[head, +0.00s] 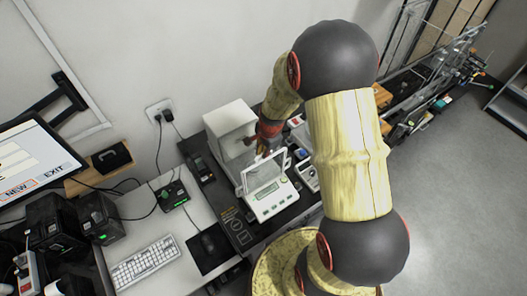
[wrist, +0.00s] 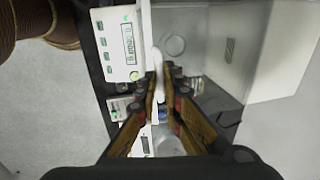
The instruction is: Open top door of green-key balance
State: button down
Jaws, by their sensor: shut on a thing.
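The balance has a white body with a front panel (head: 270,199) and a tall white chamber (head: 228,133) behind it. In the wrist view its panel (wrist: 118,45) shows a lit display and a round green key (wrist: 134,75). A clear pane in a white frame (head: 246,181) stands tilted between panel and chamber. My gripper (head: 264,148) is at the chamber's right side. In the wrist view, my gripper (wrist: 160,92) is shut on a narrow white edge or handle (wrist: 158,66) of the balance. I cannot tell whether this belongs to the top door.
Other small instruments (head: 306,172) stand close on the right of the balance. A monitor (head: 35,160) is at the far left. The floor (head: 450,190) at right is clear.

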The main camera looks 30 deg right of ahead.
dwell(0.4)
jog(key=b, duration=0.2)
send_over(241, 132)
jog(key=shift+s, duration=0.15)
jog(key=c, duration=1.9)
grip_release()
jog(key=r, duration=0.4)
jog(key=s+r, duration=0.1)
jog(key=r, duration=0.2)
jog(key=s+r, duration=0.1)
jog(key=r, duration=0.3)
jog(key=shift+s+r, duration=0.15)
jog(key=shift+r, duration=0.2)
jog(key=shift+d, duration=0.1)
